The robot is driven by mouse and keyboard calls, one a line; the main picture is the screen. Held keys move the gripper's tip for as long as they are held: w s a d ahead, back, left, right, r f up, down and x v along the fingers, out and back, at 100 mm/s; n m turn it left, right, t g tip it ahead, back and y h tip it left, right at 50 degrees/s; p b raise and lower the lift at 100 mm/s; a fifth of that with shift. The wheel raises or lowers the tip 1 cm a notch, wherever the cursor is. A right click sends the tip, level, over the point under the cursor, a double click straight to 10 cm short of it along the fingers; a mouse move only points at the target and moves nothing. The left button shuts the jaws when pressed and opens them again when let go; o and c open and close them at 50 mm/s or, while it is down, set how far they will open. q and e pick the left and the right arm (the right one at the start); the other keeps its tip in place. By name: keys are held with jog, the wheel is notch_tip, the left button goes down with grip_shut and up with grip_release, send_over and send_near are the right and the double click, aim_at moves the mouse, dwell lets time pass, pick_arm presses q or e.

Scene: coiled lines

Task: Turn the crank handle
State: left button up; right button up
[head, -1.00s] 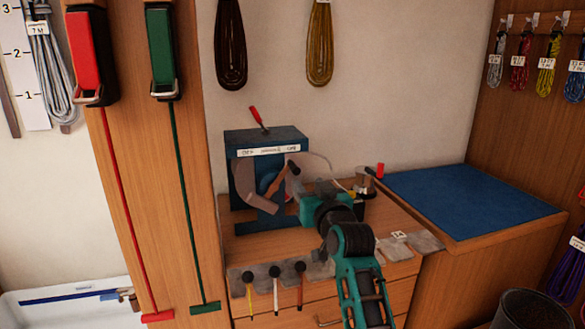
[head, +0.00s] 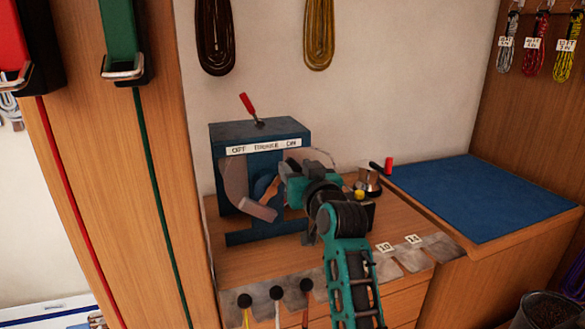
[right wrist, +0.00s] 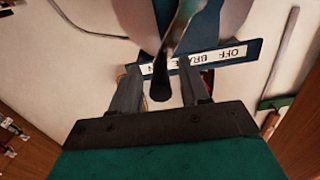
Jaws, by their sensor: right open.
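The crank handle shows as a brown arm (head: 270,190) on the front of a blue machine (head: 222,150), beside a pale disc. In the right wrist view its dark grip (right wrist: 160,88) stands between my two fingers. My right gripper (head: 286,172) is at the crank in the head view and hides the grip there. In the right wrist view the right gripper (right wrist: 160,72) is open, with a finger on each side of the grip; contact cannot be told. My left gripper is not in view.
A red lever (head: 247,104) stands on the machine's top, above a white label (head: 264,146). A small metal device (head: 368,180) with a red knob stands right of my arm. A blue mat (head: 480,195) lies clear at the right. Several tagged slots line the bench's front edge.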

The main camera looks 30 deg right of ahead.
jog(key=shift+c, duration=0.3)
grip_shut()
dwell(0.5)
